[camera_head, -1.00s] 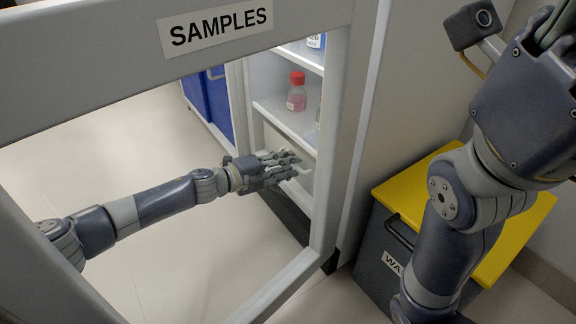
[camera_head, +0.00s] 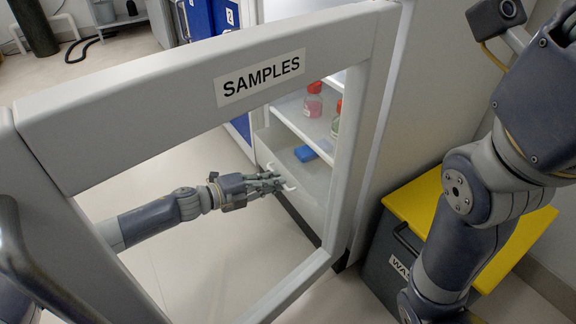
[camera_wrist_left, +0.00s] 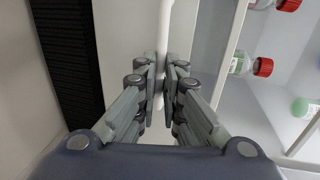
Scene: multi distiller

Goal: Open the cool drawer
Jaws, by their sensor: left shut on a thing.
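The drawer (camera_head: 297,212) is the low pale unit of the cabinet, seen through the open frame of the SAMPLES door. It stands pulled out partway, and a blue item (camera_head: 305,153) seems to lie inside it. Its white bar handle (camera_wrist_left: 165,30) runs between my left fingers in the left wrist view; an end of the handle (camera_head: 289,186) shows in the head view. My left gripper (camera_head: 276,184) reaches through the door frame and is shut on the handle; its fingers also show in the wrist view (camera_wrist_left: 163,100). My right arm is at the right; its gripper is out of frame.
The SAMPLES door (camera_head: 180,85) stands open around my left arm. Bottles with red caps (camera_head: 313,100) stand on the shelf above the drawer. A grey bin with a yellow lid (camera_head: 415,205) stands right of the cabinet. The floor left of the drawer is clear.

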